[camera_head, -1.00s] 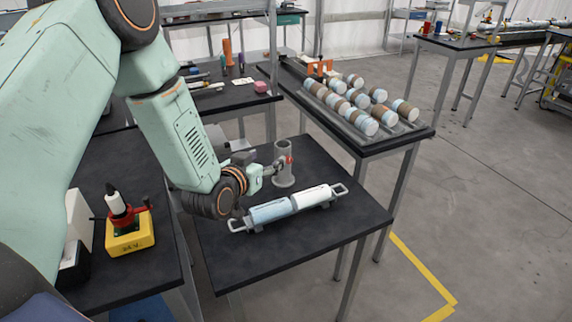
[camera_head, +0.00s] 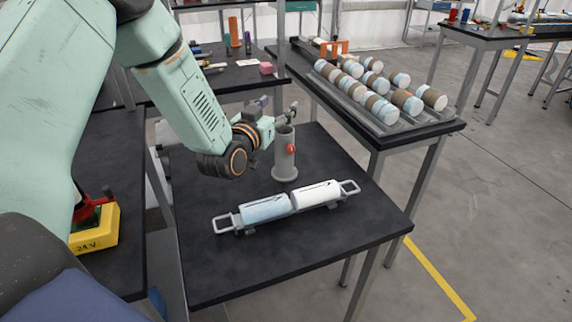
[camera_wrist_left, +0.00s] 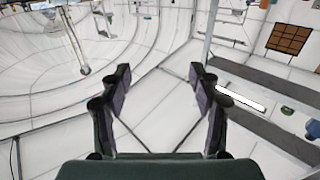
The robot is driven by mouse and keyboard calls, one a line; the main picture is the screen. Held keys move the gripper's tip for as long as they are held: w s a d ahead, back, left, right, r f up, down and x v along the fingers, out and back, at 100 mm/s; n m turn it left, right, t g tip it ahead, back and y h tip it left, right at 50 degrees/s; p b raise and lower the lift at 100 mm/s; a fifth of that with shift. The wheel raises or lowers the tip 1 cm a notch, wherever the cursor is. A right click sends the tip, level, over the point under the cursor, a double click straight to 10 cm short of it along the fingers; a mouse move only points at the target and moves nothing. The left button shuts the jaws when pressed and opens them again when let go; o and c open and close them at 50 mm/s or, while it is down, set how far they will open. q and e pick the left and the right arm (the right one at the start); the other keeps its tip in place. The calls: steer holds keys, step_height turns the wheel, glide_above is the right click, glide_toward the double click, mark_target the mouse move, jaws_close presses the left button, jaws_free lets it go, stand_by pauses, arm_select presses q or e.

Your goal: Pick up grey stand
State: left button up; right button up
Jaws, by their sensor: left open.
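The grey stand (camera_head: 284,165) is an upright grey tube on a round base with a red knob on its side. It stands on the black table behind the cradle of cylinders. My left gripper (camera_head: 279,112) is open and empty, close to the top of the stand and slightly above its rim in the head view. I cannot tell whether they touch. In the left wrist view the two fingers (camera_wrist_left: 159,80) are spread apart with nothing between them, and the stand does not show there. My right gripper is not in view.
A grey cradle (camera_head: 248,229) with handles holds a blue and a white cylinder in front of the stand. A rack (camera_head: 402,128) of several banded cylinders is on the table behind right. A yellow box (camera_head: 97,235) is at left. The front of the black table (camera_head: 300,255) is clear.

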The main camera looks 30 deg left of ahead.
arm_select(q)
steer(key=b, duration=0.2)
glide_toward(288, 127)
steer(key=w, duration=0.3)
steer(key=shift+w, duration=1.5)
steer(key=shift+w+a+f, duration=0.1)
steer(key=shift+w+f, duration=0.05)
steer(key=shift+w, duration=0.8)
steer(key=w, duration=0.1)
steer(key=w+b, duration=0.1)
steer(key=w, duration=0.1)
steer(key=shift+r, duration=0.2)
steer(key=shift+w+a+f, duration=0.1)
steer(key=shift+w+f, duration=0.1)
steer(key=shift+w, duration=0.3)
steer(key=shift+s+r, duration=0.25)
steer(key=shift+s, duration=0.05)
steer(key=shift+c, duration=0.7)
steer(key=shift+w+f, duration=0.15)
steer(key=shift+w, duration=0.05)
steer(key=c, duration=0.5)
steer(key=shift+s, duration=0.15)
steer(key=c, duration=0.4)
jaws_close()
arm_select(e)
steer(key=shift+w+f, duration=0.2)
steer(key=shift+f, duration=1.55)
